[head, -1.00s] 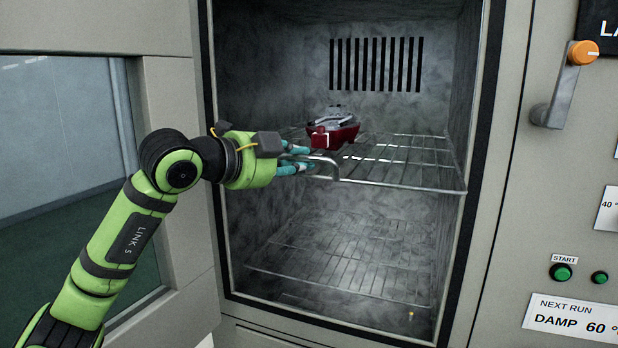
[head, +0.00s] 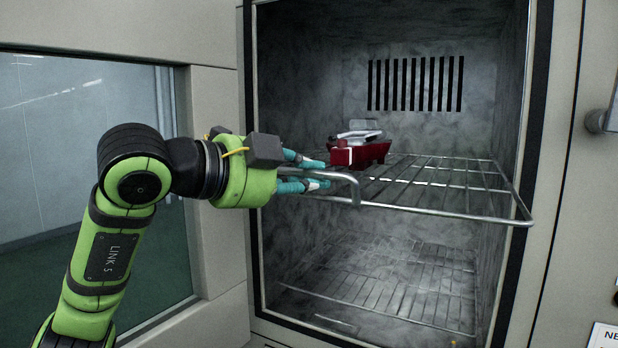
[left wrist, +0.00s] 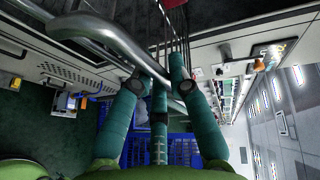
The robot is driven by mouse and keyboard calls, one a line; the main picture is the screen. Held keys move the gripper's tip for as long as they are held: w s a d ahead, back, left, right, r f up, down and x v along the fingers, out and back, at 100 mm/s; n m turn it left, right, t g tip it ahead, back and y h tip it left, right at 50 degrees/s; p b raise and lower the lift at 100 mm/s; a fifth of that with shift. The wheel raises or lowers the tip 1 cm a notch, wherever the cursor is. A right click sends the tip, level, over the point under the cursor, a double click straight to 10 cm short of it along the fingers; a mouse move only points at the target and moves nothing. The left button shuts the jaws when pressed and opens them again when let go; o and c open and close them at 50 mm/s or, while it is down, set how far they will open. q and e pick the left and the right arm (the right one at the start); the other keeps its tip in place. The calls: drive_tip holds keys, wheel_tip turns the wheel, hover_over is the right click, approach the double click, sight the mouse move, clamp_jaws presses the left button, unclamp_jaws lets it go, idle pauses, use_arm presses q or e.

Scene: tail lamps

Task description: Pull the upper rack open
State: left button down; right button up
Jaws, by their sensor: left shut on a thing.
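The upper rack (head: 430,196) is a wire shelf in the chamber, and its front edge now stands out past the chamber's front opening. A bent metal handle (head: 357,189) is at the rack's front left. My left gripper (head: 322,175) is shut on this handle with its teal fingers. In the left wrist view the thick handle bar (left wrist: 100,32) crosses between the fingers. A red tail lamp (head: 358,154) with a clear and grey top sits on the rack, just behind the fingertips. My right gripper is in neither view.
A lower wire rack (head: 390,285) lies inside the chamber, apparently empty. The chamber's open door (head: 215,110), with a window, stands at the left behind my arm. A slotted vent (head: 415,84) is in the back wall. A lever (head: 597,121) shows at the right edge.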

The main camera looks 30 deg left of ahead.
use_arm(q)
drive_tip(key=c, duration=1.4)
unclamp_jaws()
drive_tip(key=shift+s, duration=0.1)
drive_tip(key=v, duration=1.2)
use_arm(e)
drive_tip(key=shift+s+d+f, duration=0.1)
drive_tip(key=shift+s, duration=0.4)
